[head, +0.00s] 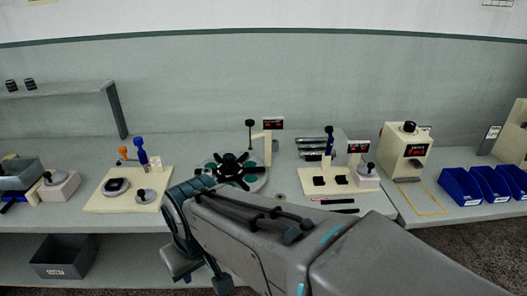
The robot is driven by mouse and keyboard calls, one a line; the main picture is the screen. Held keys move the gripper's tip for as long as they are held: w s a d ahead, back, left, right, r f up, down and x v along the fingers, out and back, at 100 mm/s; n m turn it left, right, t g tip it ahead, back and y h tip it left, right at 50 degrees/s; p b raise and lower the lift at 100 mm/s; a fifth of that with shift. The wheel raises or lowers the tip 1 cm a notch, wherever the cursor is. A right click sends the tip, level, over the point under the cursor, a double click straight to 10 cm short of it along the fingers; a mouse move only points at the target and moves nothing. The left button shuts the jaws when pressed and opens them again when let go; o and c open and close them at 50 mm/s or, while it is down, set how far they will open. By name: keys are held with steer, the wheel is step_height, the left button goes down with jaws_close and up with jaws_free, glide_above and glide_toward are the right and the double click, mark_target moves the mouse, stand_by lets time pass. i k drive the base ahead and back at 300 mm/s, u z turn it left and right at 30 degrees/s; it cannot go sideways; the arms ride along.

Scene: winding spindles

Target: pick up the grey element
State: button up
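No single thing stands out as the grey element. My gripper (201,275) hangs at the lower middle, in front of the bench edge and apart from these pieces. My forearm hides part of the bench front.
The grey bench (290,210) runs along the wall. A black star-shaped spindle wheel (232,170) stands behind my wrist. A cream machine (405,150) and blue bins (461,186) are at right. A dark crate (63,257) is on the lower shelf. A raised shelf (60,90) is at left.

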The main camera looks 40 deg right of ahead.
mark_target(275, 143)
steer(key=u, duration=0.15)
steer(key=k, duration=0.35)
steer(key=z, duration=1.25)
steer(key=i, duration=1.25)
steer(key=z, duration=0.1)
